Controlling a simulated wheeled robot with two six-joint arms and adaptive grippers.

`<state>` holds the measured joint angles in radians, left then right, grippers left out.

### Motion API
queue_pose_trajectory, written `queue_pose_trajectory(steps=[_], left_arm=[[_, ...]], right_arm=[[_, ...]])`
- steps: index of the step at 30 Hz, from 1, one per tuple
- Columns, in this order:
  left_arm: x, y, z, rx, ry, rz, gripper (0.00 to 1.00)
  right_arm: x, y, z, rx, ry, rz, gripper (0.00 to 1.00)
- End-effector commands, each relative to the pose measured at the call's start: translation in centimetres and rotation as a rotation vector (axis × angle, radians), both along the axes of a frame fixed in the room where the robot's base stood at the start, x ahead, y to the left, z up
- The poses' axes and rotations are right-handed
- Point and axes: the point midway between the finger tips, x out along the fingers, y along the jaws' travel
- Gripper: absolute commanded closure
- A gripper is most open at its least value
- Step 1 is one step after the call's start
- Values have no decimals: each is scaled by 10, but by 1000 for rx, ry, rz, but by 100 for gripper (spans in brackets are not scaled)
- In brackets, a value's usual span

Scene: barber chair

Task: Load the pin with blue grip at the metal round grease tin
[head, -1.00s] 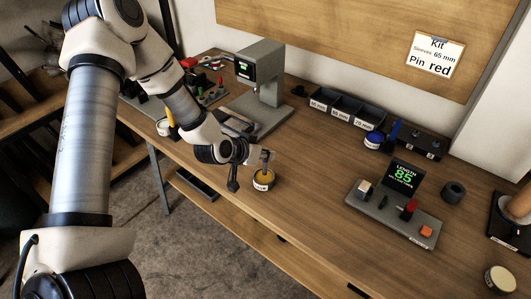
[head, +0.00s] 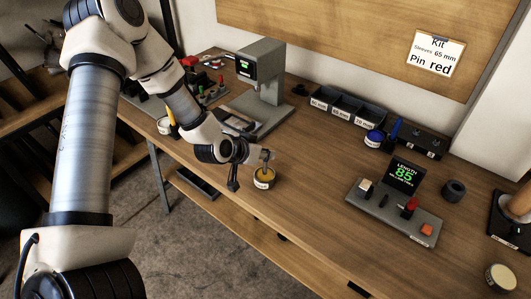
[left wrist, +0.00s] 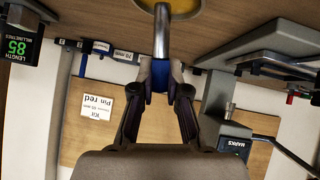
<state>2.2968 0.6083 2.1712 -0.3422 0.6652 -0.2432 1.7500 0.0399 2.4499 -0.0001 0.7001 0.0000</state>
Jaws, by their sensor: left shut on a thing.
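My left gripper (head: 265,156) is shut on the pin, just above a round tin (head: 264,184) with yellow grease. The left wrist view shows the fingertips (left wrist: 161,76) closed around the pin's blue grip (left wrist: 160,74). The pin's bare metal shaft (left wrist: 162,34) points at the yellow grease (left wrist: 180,6). The shaft's end overlaps the grease; I cannot tell how deep it sits. My right gripper is not in view.
A grey press (head: 262,85) stands behind the gripper. A pale tin (head: 501,278) is at the front right. The bench centre is clear.

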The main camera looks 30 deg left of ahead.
Motion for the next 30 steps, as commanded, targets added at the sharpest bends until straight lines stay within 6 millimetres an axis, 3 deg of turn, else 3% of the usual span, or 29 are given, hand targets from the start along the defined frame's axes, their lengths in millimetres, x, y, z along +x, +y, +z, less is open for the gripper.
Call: queue_pose_trajectory(steps=[30], left_arm=[[0, 0, -8, 0, 0, 0, 100]], right_arm=[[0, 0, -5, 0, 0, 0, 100]])
